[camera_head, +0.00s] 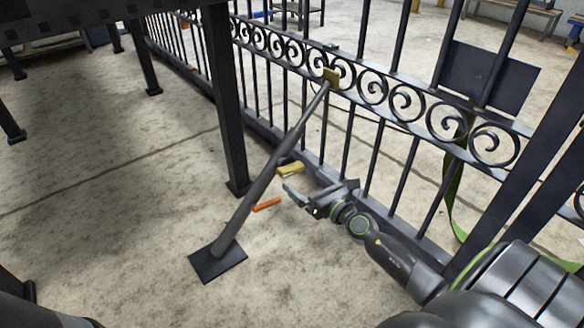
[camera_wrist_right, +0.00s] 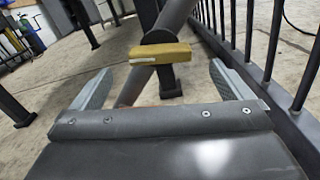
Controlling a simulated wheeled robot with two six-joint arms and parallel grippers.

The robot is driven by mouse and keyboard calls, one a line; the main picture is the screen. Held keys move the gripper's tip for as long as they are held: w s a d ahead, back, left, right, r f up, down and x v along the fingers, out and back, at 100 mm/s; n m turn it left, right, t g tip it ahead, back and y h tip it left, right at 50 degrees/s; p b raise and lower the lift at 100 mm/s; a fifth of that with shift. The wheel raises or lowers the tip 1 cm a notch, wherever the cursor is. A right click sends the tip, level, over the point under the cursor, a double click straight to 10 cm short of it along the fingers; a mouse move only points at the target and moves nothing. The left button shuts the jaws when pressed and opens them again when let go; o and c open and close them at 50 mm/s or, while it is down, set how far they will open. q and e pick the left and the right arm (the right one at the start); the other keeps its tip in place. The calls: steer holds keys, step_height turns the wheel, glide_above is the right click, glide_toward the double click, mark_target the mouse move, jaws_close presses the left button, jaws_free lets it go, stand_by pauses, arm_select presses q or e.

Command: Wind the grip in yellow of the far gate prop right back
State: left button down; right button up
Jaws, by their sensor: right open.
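The gate prop (camera_head: 262,165) is a dark slanted bar, rising from a flat floor plate (camera_head: 217,264) to a brass-coloured piece on the gate rail. Its yellow grip (camera_head: 291,170) sticks out from the bar low on the gate side. An orange grip (camera_head: 267,204) shows lower down near the bar. My right gripper (camera_head: 303,190) is open and empty, just short of the yellow grip. In the right wrist view the yellow grip (camera_wrist_right: 160,53) lies crosswise ahead, centred between the spread fingers (camera_wrist_right: 162,84) and apart from them. My left gripper is out of view.
The black gate (camera_head: 372,88) with scroll ornaments stands close along the right gripper's side. A dark post (camera_head: 226,100) stands just behind the prop. A green strap (camera_head: 452,195) hangs at the right. The concrete floor (camera_head: 110,225) left of the prop is clear.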

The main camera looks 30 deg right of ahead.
mark_target(295, 173)
steer(key=w, duration=0.7)
steer(key=shift+a, duration=0.25)
steer(key=c, duration=1)
